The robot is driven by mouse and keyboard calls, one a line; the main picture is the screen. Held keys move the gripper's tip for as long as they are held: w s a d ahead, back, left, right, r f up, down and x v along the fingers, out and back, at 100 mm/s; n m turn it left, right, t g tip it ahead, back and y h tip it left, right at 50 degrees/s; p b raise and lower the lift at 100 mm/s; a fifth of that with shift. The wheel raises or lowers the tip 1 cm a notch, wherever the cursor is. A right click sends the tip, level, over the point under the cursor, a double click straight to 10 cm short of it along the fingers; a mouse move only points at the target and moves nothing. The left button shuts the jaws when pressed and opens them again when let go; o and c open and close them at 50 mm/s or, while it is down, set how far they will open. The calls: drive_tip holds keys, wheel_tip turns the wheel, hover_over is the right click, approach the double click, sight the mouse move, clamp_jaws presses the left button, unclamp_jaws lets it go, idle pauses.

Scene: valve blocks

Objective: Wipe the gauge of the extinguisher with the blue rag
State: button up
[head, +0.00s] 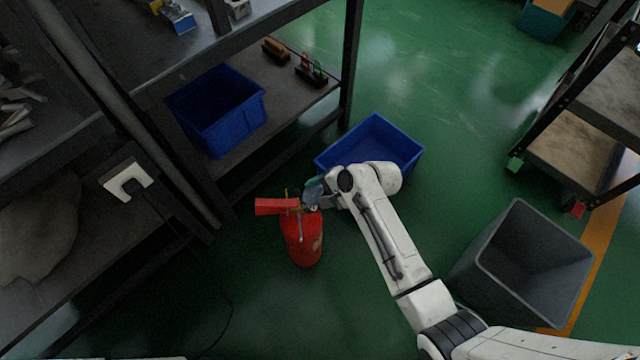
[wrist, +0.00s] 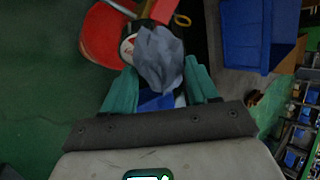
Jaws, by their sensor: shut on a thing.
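The red extinguisher (head: 302,242) stands on the green floor, with its red horn (head: 272,206) pointing left at the top. My gripper (head: 314,196) is at the extinguisher's top, on its right side. In the wrist view, my gripper (wrist: 160,88) has teal fingers shut on a crumpled grey-blue rag (wrist: 160,58). The rag is in front of the extinguisher's top, next to its red body (wrist: 102,38). A pale round or label-like patch (wrist: 129,48) shows beside the rag. I cannot tell whether the rag touches the gauge, which I cannot make out clearly.
A blue bin (head: 372,140) sits on the floor just behind my arm. Another blue bin (head: 218,112) is on the lower shelf at left. A grey open bin (head: 525,262) stands at right. A cable (head: 215,285) hangs to the floor at left. Open floor lies at the back.

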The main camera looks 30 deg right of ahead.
sight(314, 211)
drive_tip(key=s+p, duration=0.1)
drive_tip(key=s+a+p, duration=0.1)
drive_tip(key=s+p, duration=0.1)
drive_tip(key=s, duration=0.1)
drive_tip(key=shift+a+r, duration=0.1)
drive_tip(key=shift+a, duration=0.25)
drive_tip(key=shift+s+a+p, duration=0.15)
drive_tip(key=shift+s+p, duration=0.2)
drive_tip(key=shift+s, duration=0.05)
drive_tip(key=shift+s+d+r+p, duration=0.2)
drive_tip(key=shift+d+r+p, duration=0.5)
drive_tip(key=shift+p, duration=0.2)
drive_tip(key=shift+s+d+r+p, duration=0.3)
drive_tip(key=shift+d+r+p, duration=0.25)
drive_tip(key=shift+d+p, duration=0.2)
drive_tip(key=shift+s+d+r+p, duration=0.3)
drive_tip(key=shift+d+r+p, duration=0.3)
drive_tip(key=shift+d, duration=0.25)
drive_tip(key=shift+f, duration=0.1)
